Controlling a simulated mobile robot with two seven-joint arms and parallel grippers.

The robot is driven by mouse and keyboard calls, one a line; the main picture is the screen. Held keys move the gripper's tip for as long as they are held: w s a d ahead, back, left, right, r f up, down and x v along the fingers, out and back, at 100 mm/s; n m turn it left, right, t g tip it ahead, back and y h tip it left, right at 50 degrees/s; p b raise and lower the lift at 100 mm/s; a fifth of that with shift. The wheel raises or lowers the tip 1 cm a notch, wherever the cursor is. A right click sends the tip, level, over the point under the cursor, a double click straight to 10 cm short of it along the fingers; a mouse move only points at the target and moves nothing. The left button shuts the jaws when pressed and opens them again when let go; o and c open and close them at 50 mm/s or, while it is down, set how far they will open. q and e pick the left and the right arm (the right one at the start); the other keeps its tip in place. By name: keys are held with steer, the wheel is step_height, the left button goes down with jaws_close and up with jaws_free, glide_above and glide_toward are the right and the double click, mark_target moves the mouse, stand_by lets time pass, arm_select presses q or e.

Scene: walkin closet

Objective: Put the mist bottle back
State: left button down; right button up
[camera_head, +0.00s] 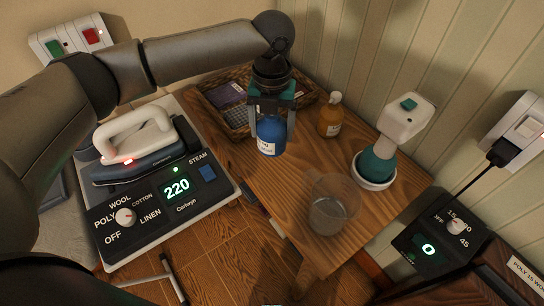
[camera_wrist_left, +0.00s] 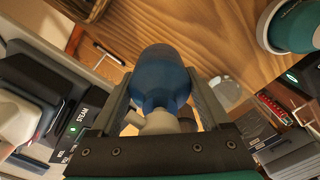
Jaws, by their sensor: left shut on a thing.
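The mist bottle (camera_head: 271,137) is blue with a white label and hangs upright below my left gripper (camera_head: 271,108) in the head view. My left gripper is shut on its upper part. In the left wrist view the bottle's blue body (camera_wrist_left: 162,78) sits between the two fingers (camera_wrist_left: 160,112), with a pale nozzle at its neck. The bottle is over the wooden side table (camera_head: 262,180), in front of the wicker basket (camera_head: 213,112). I cannot tell whether its base touches the table. My right gripper is not in view.
An amber bottle (camera_head: 331,117) stands right of the mist bottle. A white and teal device (camera_head: 383,157) stands in a white dish (camera_head: 362,179). A clear glass (camera_head: 328,214) stands near the front edge. An iron (camera_head: 135,155) rests on its station at left.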

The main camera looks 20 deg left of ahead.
mark_target(272, 119)
arm_select(q)
step_height(272, 119, down, 9)
steer(key=shift+r+b, duration=0.1)
steer(key=shift+b, duration=0.75)
jaws_free()
steer(key=shift+f, duration=0.2)
steer(key=shift+r, duration=0.1)
step_height(272, 119, up, 12)
steer(key=p, duration=0.2)
steer(key=shift+p, duration=0.35)
